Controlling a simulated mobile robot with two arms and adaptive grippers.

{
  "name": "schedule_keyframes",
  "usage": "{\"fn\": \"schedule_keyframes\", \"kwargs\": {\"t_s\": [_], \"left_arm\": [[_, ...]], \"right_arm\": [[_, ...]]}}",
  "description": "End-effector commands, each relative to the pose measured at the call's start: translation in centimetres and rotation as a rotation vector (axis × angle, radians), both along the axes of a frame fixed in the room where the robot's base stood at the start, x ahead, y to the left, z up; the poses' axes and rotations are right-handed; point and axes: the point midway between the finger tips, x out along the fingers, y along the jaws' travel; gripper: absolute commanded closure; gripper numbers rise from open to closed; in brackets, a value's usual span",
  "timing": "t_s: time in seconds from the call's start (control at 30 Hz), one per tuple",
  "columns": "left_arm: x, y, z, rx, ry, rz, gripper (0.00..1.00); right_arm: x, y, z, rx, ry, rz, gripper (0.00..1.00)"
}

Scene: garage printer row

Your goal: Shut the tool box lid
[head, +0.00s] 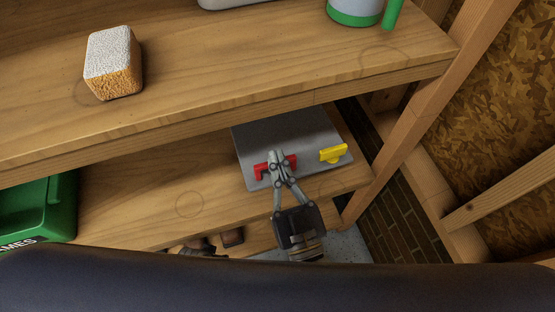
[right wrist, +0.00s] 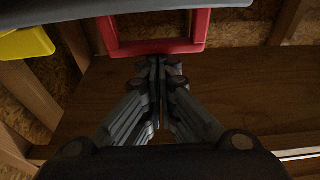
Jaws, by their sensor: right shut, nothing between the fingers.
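The tool box lid (head: 285,135) is a grey panel at the right end of the lower shelf. It bears a red handle (head: 261,172) and a yellow latch (head: 333,154). The box body is not clearly visible, and I cannot tell how far open the lid is. My right gripper (head: 275,155) is shut and empty, with its fingers over the red handle in the head view. In the right wrist view, the closed fingertips (right wrist: 158,62) are at the bar of the red handle (right wrist: 155,47); contact is unclear. The yellow latch (right wrist: 25,42) is at the left. My left gripper is out of view.
The upper shelf (head: 220,65) overhangs the back of the lid and bears a sponge-like block (head: 113,62). A green bin (head: 40,205) stands left on the lower shelf (head: 150,205). A wooden post (head: 400,120) rises just right of the lid. The lower shelf's middle is clear.

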Motion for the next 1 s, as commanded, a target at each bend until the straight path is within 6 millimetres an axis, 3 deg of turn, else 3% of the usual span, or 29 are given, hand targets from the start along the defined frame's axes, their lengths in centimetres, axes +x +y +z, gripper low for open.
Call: {"fn": "schedule_keyframes", "kwargs": {"t_s": [0.1,0.47,1.0], "left_arm": [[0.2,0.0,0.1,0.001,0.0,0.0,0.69],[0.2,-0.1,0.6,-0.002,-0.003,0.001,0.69],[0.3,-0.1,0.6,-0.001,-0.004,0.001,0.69]], "right_arm": [[-0.6,-0.2,-1.9,-0.004,0.006,0.003,1.0],[-1.4,-0.5,-1.9,-0.003,0.005,0.002,1.0],[-10.5,-3.9,-4.2,-0.003,0.006,0.003,1.0]]}}
